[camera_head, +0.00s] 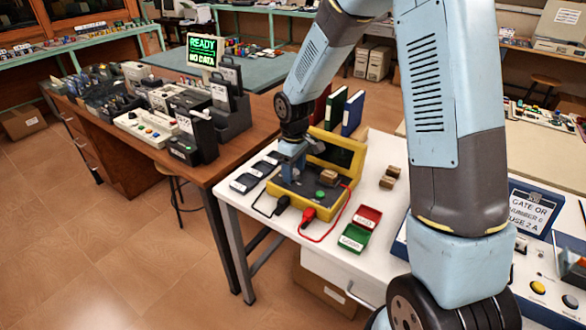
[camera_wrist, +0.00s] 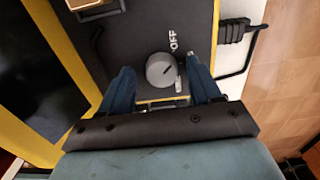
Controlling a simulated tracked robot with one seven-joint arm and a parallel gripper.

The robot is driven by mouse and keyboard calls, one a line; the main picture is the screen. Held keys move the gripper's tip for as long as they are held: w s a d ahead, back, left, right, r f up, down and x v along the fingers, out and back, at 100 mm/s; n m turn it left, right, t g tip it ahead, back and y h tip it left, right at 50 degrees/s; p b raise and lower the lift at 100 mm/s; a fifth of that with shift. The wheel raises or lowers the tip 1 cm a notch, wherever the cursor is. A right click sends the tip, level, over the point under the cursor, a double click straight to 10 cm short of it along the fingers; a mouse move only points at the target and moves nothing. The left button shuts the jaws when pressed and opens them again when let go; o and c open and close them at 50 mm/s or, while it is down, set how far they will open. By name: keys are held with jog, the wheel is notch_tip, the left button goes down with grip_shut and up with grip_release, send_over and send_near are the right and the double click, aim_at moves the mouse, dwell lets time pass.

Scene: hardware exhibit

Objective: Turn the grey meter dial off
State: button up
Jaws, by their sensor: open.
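The grey meter dial (camera_wrist: 158,72) is a round knob on the dark face of the yellow-framed meter (camera_wrist: 148,28) in the wrist view. A short dark line on its top points right and slightly up. White "OFF" lettering (camera_wrist: 173,40) is printed just above and right of it. My gripper (camera_wrist: 161,67) is open, with one blue finger on each side of the dial; I cannot tell whether they touch it. In the head view the yellow meter (camera_head: 343,158) stands on the white table, and my gripper (camera_head: 291,172) reaches down to its left part, hiding the dial.
A brown block (camera_head: 329,176) and a green button (camera_head: 320,194) are on the meter. Black and red plugs (camera_head: 308,214) with cables are at its front edge. Red and green trays (camera_head: 354,238) lie to the right, dark devices (camera_head: 244,183) to the left, upright binders (camera_head: 352,112) behind.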

aim_at(294, 171)
notch_tip(294, 171, up, 14)
jog(key=shift+f, duration=0.15)
dwell(0.5)
jog(key=s+d+r+m+t, duration=0.3)
jog(key=s+d+r+m, duration=0.2)
jog(key=s+d+r, duration=0.65)
jog(key=s+d+r+m+t, duration=0.1)
jog(key=s+d+r+m, duration=0.1)
jog(key=s, duration=0.5)
jog(key=s+d+r+m+t, duration=0.1)
jog(key=s+d+r+m, duration=0.1)
jog(key=s, duration=0.5)
jog(key=d+m, duration=0.1)
jog(key=d, duration=0.1)
jog(key=shift+s+d+m+t, duration=0.15)
jog(key=shift+d+m+t, duration=0.15)
jog(key=shift+d, duration=0.05)
